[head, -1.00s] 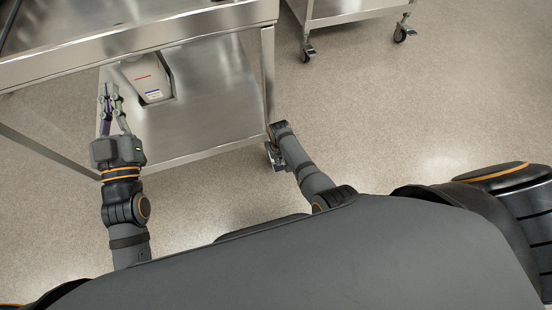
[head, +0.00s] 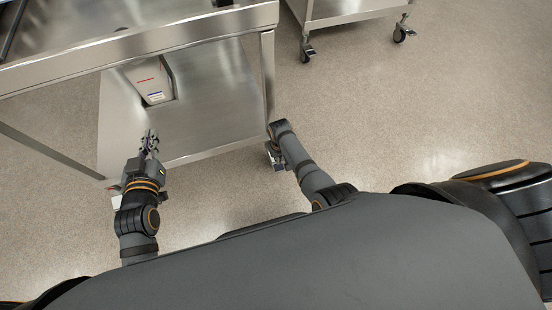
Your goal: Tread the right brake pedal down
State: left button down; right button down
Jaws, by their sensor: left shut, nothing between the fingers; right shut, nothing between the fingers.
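The near steel cart's right front caster (head: 273,157) shows at the foot of its right leg, partly behind my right arm. Metal parts show there, but I cannot make out the right brake pedal clearly. My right arm reaches down to this caster and its dark end lies just above it. The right gripper is hidden behind the arm. My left gripper (head: 149,140) is shut and empty, in front of the cart's lower shelf edge, well left of that caster.
The near cart (head: 190,35) has a lower shelf (head: 215,110) holding a pale box (head: 150,80). A small white piece (head: 117,201) shows beside my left wrist, near the left leg. A second cart (head: 345,12) stands on casters behind. The floor at right is clear.

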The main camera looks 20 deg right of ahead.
pick_arm(q)
jog(key=s+f+g+p, duration=0.1)
jog(key=s+f+g, duration=0.5)
jog(key=f, duration=0.6)
jog(key=s, duration=0.2)
jog(key=shift+s+d+f+g, duration=0.35)
jog(key=shift+d+g, duration=0.05)
pick_arm(e)
jog(key=shift+r, duration=0.75)
